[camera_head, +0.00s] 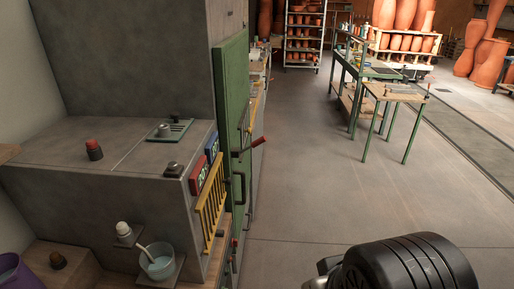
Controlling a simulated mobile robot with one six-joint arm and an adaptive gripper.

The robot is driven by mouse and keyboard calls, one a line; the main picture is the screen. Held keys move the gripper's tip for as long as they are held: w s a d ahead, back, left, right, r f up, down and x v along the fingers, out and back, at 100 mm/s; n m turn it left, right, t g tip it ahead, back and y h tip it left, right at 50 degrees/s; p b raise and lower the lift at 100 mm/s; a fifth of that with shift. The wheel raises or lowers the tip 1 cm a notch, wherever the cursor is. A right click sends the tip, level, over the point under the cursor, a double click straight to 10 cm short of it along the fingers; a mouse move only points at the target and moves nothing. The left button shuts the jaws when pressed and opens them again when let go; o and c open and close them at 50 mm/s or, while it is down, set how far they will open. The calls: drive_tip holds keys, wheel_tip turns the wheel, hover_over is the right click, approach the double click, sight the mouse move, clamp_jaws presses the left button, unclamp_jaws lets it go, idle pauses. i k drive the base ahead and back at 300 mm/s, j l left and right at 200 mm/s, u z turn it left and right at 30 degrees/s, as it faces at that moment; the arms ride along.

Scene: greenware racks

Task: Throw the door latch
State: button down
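A green door (232,88) stands edge-on at the front of a grey block-like structure, left of the middle. A lever with a red grip (258,142) sticks out to the right from the door; it looks like the latch, nearly level and tilted slightly up. Below it is a dark upright pull handle (239,188). Whether the latch is engaged cannot be told from this angle. A dark rounded part of my arm shows at the bottom right, well apart from the door. My gripper is not in view.
A yellow rack (211,203) and red and blue number plates are on the block's side. A small table (396,93) with green legs stands right. The floor (330,190) between is clear.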

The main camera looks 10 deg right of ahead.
sight(259, 140)
drive_tip(key=i+l, duration=0.1)
drive_tip(key=i, duration=0.45)
drive_tip(key=i+u, duration=0.1)
drive_tip(key=i, duration=0.5)
